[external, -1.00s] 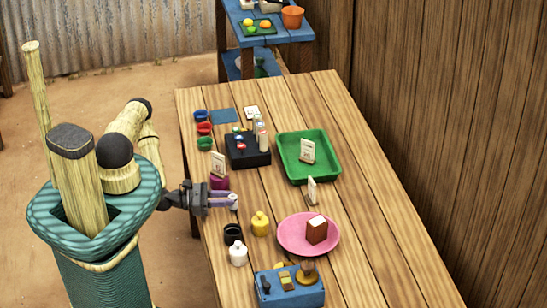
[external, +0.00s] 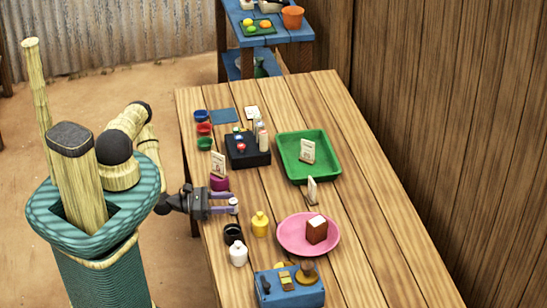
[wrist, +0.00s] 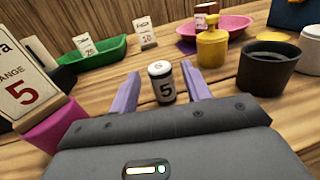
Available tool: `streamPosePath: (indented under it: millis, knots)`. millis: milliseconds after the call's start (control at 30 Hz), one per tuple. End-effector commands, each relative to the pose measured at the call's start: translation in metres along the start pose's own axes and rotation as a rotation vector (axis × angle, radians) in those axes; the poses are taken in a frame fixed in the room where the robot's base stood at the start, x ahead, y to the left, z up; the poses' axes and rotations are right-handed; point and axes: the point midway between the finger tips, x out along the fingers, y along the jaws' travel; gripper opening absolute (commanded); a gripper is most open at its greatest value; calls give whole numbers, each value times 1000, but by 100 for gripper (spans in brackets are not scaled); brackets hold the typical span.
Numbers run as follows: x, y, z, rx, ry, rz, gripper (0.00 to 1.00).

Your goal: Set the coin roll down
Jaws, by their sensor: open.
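In the external view the coin roll (external: 234,202) shows small between the fingertips. My gripper (external: 225,203) is open, low over the left edge of the table; its lavender fingers (wrist: 161,92) also show in the wrist view.
A magenta holder (external: 219,183) with a price card is beside my gripper. A black cup (external: 233,233), white jar (external: 238,254) and yellow bottle (external: 260,223) stand near. Beyond are a pink plate (external: 290,245), green tray (external: 309,180) and black box (external: 236,158).

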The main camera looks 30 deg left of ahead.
Motion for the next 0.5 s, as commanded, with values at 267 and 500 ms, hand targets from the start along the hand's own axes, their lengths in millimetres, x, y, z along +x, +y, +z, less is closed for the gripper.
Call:
streamPosePath:
  millis: [267, 500]
  knots:
    - [0, 0, -5, -1, 0, -1, 48]
    - [-49, 1, 0, 0, 4, 4, 48]
